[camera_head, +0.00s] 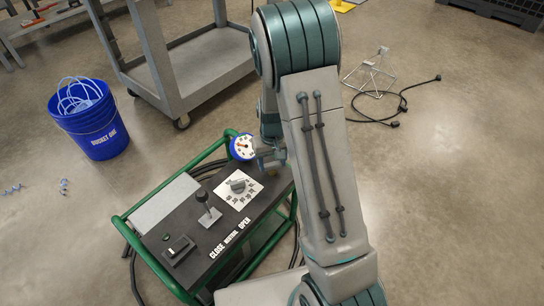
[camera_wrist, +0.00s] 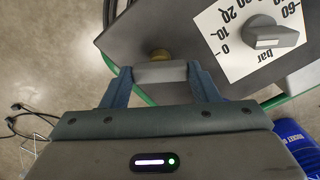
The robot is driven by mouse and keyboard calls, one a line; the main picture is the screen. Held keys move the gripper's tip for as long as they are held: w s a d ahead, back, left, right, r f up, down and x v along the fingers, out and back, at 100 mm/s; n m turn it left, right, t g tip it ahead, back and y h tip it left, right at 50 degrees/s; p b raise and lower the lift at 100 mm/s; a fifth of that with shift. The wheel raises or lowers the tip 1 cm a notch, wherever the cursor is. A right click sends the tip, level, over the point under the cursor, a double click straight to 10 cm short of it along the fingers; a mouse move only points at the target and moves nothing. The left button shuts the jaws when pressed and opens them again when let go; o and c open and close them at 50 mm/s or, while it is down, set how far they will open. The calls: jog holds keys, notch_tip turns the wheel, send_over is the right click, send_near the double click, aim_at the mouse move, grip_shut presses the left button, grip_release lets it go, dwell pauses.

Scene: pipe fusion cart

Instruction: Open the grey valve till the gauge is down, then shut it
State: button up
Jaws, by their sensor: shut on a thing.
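My gripper (camera_wrist: 162,78) is shut on the grey valve (camera_wrist: 162,73), a short bar handle lying across between its two fingers in the wrist view. A brass fitting (camera_wrist: 160,54) shows just beyond the handle. In the head view my gripper (camera_head: 270,160) is at the far right corner of the cart's dark panel, and my arm partly hides the spot. The gauge (camera_head: 242,147), round with a white face and blue rim, stands just left of my gripper at the panel's far edge. Its needle is too small to read surely.
The green-framed cart (camera_head: 128,222) carries a grey dial knob (camera_head: 238,186) on a white bar scale, a black-knobbed lever (camera_head: 204,205) and a switch (camera_head: 178,246). A blue bucket (camera_head: 92,125) and a grey trolley (camera_head: 200,72) stand beyond. A black cable (camera_head: 401,105) lies on the floor at right.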

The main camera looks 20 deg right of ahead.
aim_at(272, 164)
jog(key=m+p, duration=0.3)
jog(key=m, duration=0.2)
jog(key=shift+r+m, duration=0.15)
jog(key=shift+m, duration=0.15)
jog(key=m+p, duration=0.3)
jog(key=m, duration=0.1)
jog(key=shift+m, duration=0.3)
jog(key=o, duration=1)
notch_tip(272, 164, up, 14)
jog(key=p, duration=0.4)
jog(key=shift+f+p, duration=0.25)
jog(key=shift+p, duration=0.05)
